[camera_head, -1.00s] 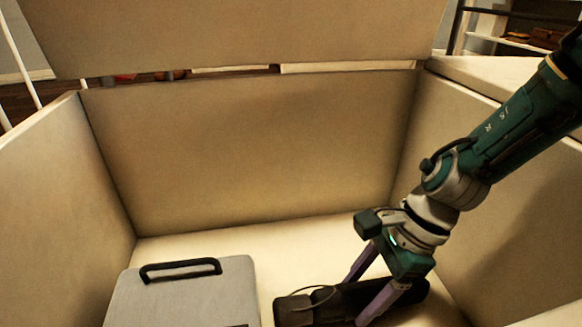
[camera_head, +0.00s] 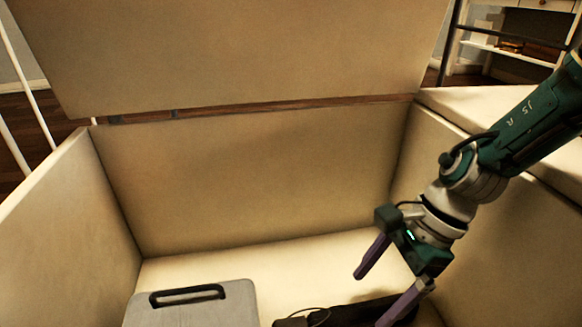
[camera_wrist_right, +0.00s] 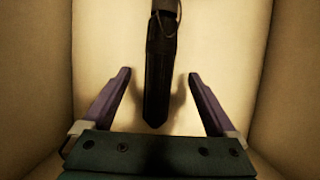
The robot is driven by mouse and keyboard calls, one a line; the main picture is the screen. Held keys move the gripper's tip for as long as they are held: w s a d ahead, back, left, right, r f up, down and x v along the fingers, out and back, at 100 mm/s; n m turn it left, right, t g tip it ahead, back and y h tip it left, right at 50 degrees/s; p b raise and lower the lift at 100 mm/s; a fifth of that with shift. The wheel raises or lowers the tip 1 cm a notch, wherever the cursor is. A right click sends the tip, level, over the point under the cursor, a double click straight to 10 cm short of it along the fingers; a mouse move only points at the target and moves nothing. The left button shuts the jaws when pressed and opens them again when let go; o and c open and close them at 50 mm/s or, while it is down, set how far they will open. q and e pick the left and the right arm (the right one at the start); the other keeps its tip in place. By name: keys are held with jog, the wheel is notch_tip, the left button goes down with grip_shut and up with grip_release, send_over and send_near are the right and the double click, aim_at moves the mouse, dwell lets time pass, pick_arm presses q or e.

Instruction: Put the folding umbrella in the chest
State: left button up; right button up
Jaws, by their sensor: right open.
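The black folding umbrella (camera_head: 345,314) lies on the floor of the open cream chest (camera_head: 250,190), toward its right side; its near part is cut off by the head view's lower edge. It also shows in the right wrist view (camera_wrist_right: 160,75), its strap end at the top of that view. My right gripper (camera_head: 383,292) is inside the chest above the umbrella, open and empty. In the wrist view its two purple fingers stand apart on either side of the umbrella's lower end, not touching it. My left gripper is not in view.
A grey flat case with a black handle (camera_head: 190,305) lies in the chest at the left. The raised lid (camera_head: 240,55) stands behind. The chest's side walls flank my right arm. The chest floor behind the umbrella is clear.

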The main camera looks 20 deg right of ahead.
pick_arm(q)
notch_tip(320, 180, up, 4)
jog(key=p, duration=0.2)
jog(key=shift+p, duration=0.4)
pick_arm(e)
jog(key=v, duration=0.5)
jog(key=shift+d+r, duration=0.1)
jog(key=shift+r, duration=0.2)
